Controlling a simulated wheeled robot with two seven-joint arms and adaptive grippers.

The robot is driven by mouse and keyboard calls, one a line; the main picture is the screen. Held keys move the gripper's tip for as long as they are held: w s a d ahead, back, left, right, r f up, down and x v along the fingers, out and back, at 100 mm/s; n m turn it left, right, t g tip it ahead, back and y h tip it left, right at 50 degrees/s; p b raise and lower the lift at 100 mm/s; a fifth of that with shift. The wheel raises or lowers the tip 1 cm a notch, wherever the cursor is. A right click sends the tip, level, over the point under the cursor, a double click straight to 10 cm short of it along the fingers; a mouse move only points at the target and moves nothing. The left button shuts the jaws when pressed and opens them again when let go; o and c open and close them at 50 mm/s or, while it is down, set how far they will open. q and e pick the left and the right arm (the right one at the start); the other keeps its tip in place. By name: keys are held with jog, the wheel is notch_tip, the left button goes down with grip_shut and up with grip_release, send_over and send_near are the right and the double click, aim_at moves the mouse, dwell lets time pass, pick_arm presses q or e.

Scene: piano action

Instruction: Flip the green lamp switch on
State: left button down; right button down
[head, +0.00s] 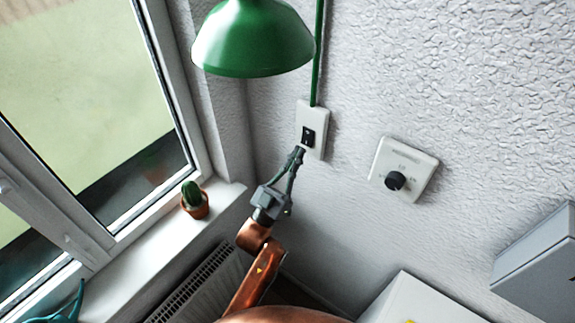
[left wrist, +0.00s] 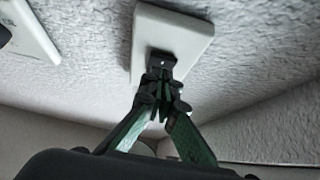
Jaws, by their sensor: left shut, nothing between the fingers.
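The green lamp (head: 254,40) hangs at the top of the head view. A green cord (head: 317,55) runs down the wall to a white switch plate (head: 316,115) with a black rocker (head: 308,136). My left gripper (head: 300,150) is shut and empty, its fingertips just below the rocker. In the left wrist view the fingertips (left wrist: 161,80) overlap the lower part of the black rocker (left wrist: 162,59) on the white plate (left wrist: 185,38). I cannot tell whether they touch it. My right gripper is not in view.
A white plate with a black dial (head: 395,180) is on the wall to the right. A potted cactus (head: 194,200) stands on the window sill at left, above a radiator (head: 200,285). A grey box (head: 540,250) and a white surface (head: 420,300) are at lower right.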

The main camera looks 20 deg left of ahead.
pick_arm(q)
jog(key=shift+w+d, duration=0.2)
jog(key=shift+w, duration=0.25)
jog(key=shift+f, duration=0.1)
